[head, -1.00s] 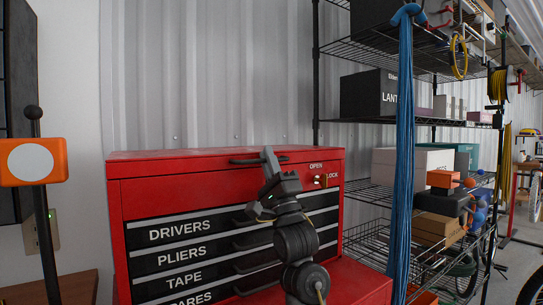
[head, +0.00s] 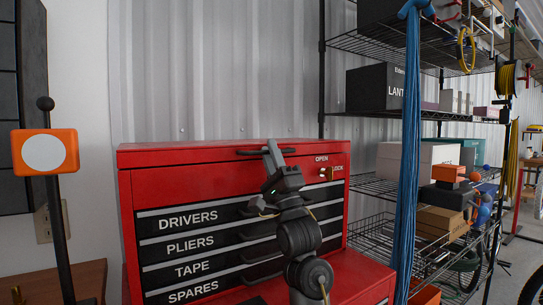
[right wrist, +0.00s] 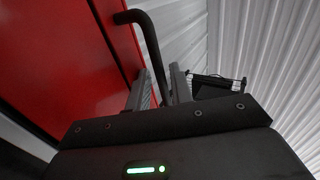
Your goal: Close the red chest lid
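The red chest (head: 160,195) stands in the middle of the head view, with its lid (head: 190,152) lying flat or nearly so on top. I cannot tell whether it is fully seated. A dark bar handle (head: 247,152) is on the lid's front edge. My right gripper (head: 272,152) is at this handle. In the right wrist view, the handle (right wrist: 150,45) passes between the fingers of my right gripper (right wrist: 160,85), which sit close on both sides of it. The red surface (right wrist: 75,65) fills the left there. My left gripper is not in view.
Labelled drawers (head: 188,220) are below the lid, behind my right arm. A wire shelf (head: 375,185) with boxes stands right, with blue cord (head: 408,170) hanging in front. An orange box with a white disc (head: 45,152) is on a post left. A wooden surface (head: 75,278) is lower left.

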